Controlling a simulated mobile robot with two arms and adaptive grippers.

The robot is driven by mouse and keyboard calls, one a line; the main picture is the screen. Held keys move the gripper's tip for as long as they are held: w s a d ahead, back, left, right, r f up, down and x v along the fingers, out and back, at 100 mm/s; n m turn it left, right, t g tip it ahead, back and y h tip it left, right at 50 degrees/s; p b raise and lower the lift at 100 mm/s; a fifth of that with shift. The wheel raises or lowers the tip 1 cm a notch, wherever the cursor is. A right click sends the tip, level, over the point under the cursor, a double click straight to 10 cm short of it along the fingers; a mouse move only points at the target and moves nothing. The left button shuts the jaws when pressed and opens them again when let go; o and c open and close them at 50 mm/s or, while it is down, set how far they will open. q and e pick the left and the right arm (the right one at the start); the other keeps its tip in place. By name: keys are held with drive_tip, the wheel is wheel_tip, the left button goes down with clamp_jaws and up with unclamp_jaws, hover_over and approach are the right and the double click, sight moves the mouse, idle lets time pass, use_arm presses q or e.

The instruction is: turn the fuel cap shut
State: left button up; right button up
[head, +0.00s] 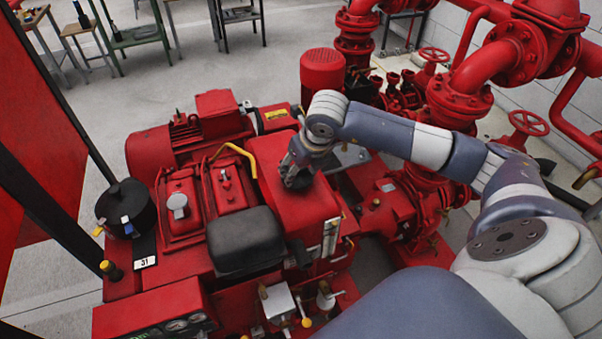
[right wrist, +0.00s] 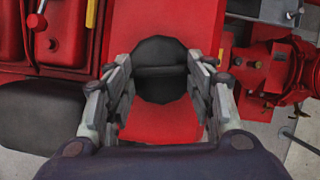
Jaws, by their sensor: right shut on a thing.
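The fuel cap (right wrist: 160,72) is a round black cap with a raised bar across it. It sits on the top of the red fuel tank (head: 288,212), which also fills the middle of the right wrist view (right wrist: 160,18). My right gripper (head: 299,178) is over the tank top in the head view. In the right wrist view its two fingers (right wrist: 160,85) stand on the left and right of the cap and close on its sides. In the head view the gripper mostly hides the cap. My left gripper is in neither view.
Left of the tank are a yellow curved pipe (head: 236,152), a black box (head: 243,240) and red engine covers (head: 182,205). Red pump piping with a handwheel (head: 529,123) stands at the right. A gauge panel (head: 165,325) is at the front.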

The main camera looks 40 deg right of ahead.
drive_tip(key=shift+a+f+m+h+b, duration=0.2)
drive_tip(key=shift+m+h+b, duration=0.35)
drive_tip(key=shift+m, duration=0.55)
drive_tip(key=o, duration=1.1)
drive_tip(key=shift+c, duration=0.2)
